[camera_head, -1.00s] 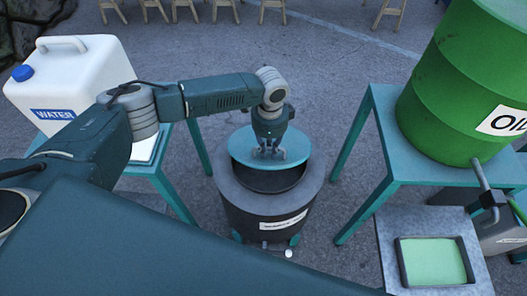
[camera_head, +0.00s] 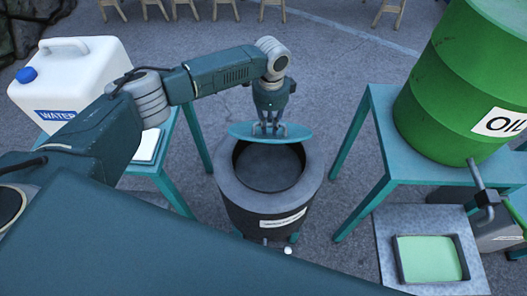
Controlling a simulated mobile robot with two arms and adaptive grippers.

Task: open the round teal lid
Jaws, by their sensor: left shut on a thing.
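The round teal lid (camera_head: 240,131) is in the middle of the head view, tilted up at the far side of the dark round pot (camera_head: 236,203). It looks like a thin ellipse, seen nearly edge-on. The pot's round opening (camera_head: 268,168) shows in front of the lid, dark inside. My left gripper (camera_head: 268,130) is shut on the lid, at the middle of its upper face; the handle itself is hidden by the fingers. My right gripper is not in view.
A white water canister (camera_head: 95,65) stands on a teal table at left. A green oil drum (camera_head: 450,95) stands on a teal table (camera_head: 378,130) at right. A grey tray (camera_head: 385,240) with pale green liquid lies below it. Wooden stools stand at the back.

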